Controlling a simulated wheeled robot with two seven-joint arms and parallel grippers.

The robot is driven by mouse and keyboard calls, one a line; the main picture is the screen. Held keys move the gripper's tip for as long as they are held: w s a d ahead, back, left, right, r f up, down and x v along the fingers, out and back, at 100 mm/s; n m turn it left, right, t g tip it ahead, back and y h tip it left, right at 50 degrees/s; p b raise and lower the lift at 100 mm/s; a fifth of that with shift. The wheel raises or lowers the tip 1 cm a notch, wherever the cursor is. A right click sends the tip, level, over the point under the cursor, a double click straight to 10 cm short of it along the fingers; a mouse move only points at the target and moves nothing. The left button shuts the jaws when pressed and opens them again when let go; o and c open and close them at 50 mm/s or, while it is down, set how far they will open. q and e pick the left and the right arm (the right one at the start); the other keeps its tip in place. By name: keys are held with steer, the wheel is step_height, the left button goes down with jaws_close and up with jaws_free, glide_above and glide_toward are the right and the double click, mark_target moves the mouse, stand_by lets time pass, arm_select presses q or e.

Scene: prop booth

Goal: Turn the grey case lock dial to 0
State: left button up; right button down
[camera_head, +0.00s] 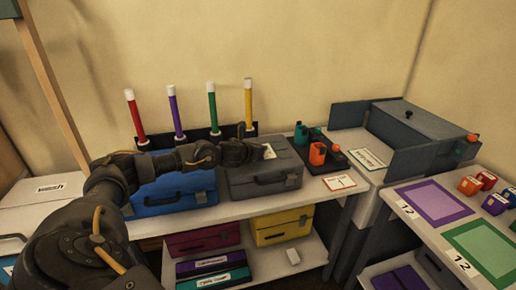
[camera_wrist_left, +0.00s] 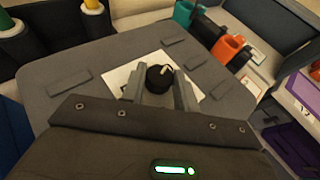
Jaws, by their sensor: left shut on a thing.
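The grey case (camera_head: 262,176) lies flat on the white table, to the right of a blue case. Its top fills the middle of the left wrist view (camera_wrist_left: 70,70). A black round lock dial (camera_wrist_left: 160,77) with a pale pointer mark sits on a white plate (camera_wrist_left: 122,79) on the lid. My left gripper (camera_head: 250,152) reaches over the case from the left. In the left wrist view its two fingers (camera_wrist_left: 160,88) are on either side of the dial, shut on it. The numbers around the dial cannot be read. My right gripper is not in view.
The blue case (camera_head: 175,193) stands close on the left. Red, purple, green and yellow sticks stand upright behind in a black rack (camera_head: 200,132). Orange and teal holders (camera_head: 318,153) stand close on the right. A side table (camera_head: 408,228) holds coloured mats and small blocks.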

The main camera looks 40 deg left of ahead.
arm_select(q)
steer(key=o, duration=0.7)
steer(key=shift+o, duration=1.4)
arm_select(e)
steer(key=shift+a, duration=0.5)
arm_select(q)
steer(key=shift+s, duration=0.1)
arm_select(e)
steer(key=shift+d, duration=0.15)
arm_select(q)
steer(key=shift+s+r, duration=0.15)
steer(key=shift+s, duration=0.15)
steer(key=b+v, duration=0.1)
steer(key=v, duration=0.7)
steer(key=shift+s+d+r, duration=0.15)
steer(key=shift+s, duration=0.2)
steer(key=shift+s+d+r, duration=0.1)
steer(key=shift+s+r, duration=0.15)
steer(key=shift+s, duration=0.25)
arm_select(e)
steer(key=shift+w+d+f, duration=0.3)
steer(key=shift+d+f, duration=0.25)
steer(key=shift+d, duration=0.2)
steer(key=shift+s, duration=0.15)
